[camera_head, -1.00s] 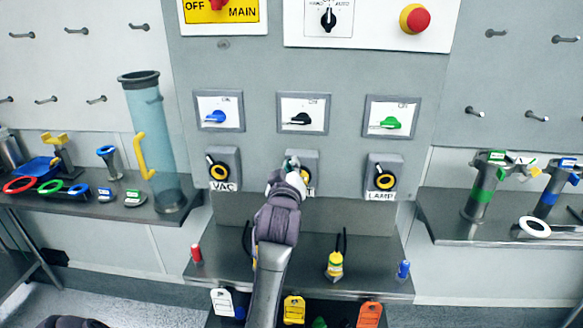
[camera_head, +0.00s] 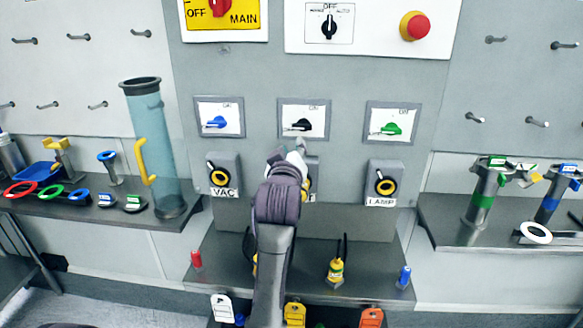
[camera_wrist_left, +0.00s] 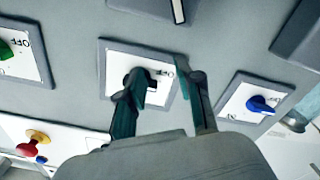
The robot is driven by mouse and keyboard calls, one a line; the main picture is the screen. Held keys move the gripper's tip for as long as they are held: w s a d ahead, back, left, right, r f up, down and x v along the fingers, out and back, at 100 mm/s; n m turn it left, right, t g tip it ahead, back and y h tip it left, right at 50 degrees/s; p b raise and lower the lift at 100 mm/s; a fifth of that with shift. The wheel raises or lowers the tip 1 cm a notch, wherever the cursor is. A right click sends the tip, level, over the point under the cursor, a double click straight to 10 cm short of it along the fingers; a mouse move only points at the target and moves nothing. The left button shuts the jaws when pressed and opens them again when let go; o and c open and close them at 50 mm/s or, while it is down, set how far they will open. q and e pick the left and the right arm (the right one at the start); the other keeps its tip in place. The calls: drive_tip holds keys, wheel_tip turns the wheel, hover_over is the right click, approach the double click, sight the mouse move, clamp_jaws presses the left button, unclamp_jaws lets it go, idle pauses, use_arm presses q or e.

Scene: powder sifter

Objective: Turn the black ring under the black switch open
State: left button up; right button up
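The black switch (camera_head: 302,124) is on the middle white plate of the grey panel; it also shows in the wrist view (camera_wrist_left: 140,78). The black ring with a yellow inner part (camera_head: 308,187) is on the box below it, mostly hidden behind my left gripper. My left gripper (camera_head: 292,150) points at the panel, its tips just below the black switch. In the wrist view (camera_wrist_left: 162,78) its two dark teal fingers are apart with nothing between them, overlapping the switch plate. I cannot tell whether a finger touches the panel. My right gripper is not in view.
A blue switch (camera_head: 216,122) and a green switch (camera_head: 391,129) flank the black one. The VAC ring (camera_head: 218,177) and LAMP ring (camera_head: 386,183) sit below them. A shelf (camera_head: 300,268) with small bottles juts out under the panel.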

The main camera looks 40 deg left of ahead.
use_arm(q)
drive_tip(key=shift+r, duration=1.95)
drive_tip(key=shift+f, duration=0.15)
